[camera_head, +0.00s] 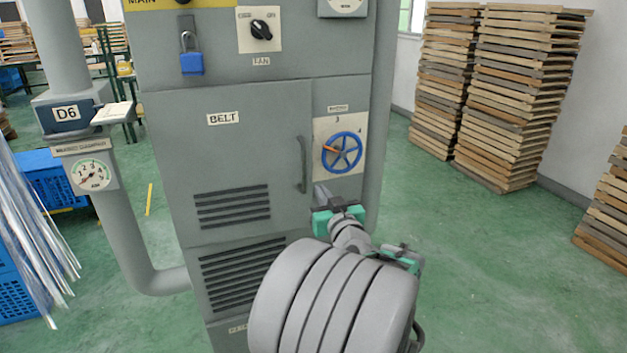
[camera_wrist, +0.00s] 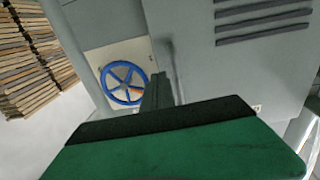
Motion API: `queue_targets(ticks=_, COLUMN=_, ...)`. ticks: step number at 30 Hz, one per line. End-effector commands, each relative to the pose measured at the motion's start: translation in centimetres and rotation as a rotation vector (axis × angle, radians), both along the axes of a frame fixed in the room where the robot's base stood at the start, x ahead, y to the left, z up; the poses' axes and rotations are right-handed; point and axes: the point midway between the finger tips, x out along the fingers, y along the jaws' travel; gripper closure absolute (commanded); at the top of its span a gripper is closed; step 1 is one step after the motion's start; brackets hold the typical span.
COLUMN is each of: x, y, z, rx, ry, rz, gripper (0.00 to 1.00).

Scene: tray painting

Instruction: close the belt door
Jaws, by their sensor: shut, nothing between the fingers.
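The belt door (camera_head: 240,150) is the grey panel labelled BELT on the cabinet front. It looks flush with the cabinet, with no clear gap at its edges; a slight opening cannot be ruled out. Its vertical handle (camera_head: 302,165) is on the right side. My gripper (camera_head: 321,192) is shut and empty, just right of the handle's lower end and below the blue handwheel. In the wrist view my gripper (camera_wrist: 158,90) points at the cabinet front, between the handwheel and the louvred door (camera_wrist: 220,75). Whether the fingertips touch the door is unclear.
The blue handwheel (camera_head: 342,152) sits on a pale plate right of the door. A blue padlock (camera_head: 191,60) hangs above it. A pipe with a gauge (camera_head: 91,174) stands at left. Stacked wooden trays (camera_head: 515,90) stand at right, with open green floor (camera_head: 480,260) before them.

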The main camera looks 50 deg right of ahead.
Motion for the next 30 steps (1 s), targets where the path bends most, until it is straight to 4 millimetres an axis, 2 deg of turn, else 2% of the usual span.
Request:
queue_targets(ticks=3, x=2.3, y=-1.4, z=0.0, rx=0.001, ry=0.000, rz=0.006, gripper=1.00)
queue_targets(ticks=9, x=5.1, y=-3.5, z=0.0, rx=0.001, ry=0.001, rz=0.003, gripper=1.00)
queue_targets(ticks=14, x=6.0, y=-4.2, z=0.0, rx=0.000, ry=0.000, rz=0.001, gripper=1.00)
queue_targets(ticks=24, x=6.2, y=-4.4, z=-0.1, rx=0.001, ry=0.001, rz=0.001, gripper=1.00)
queue_targets(ticks=30, x=8.6, y=-6.2, z=-0.2, rx=0.000, ry=0.002, rz=0.004, gripper=1.00)
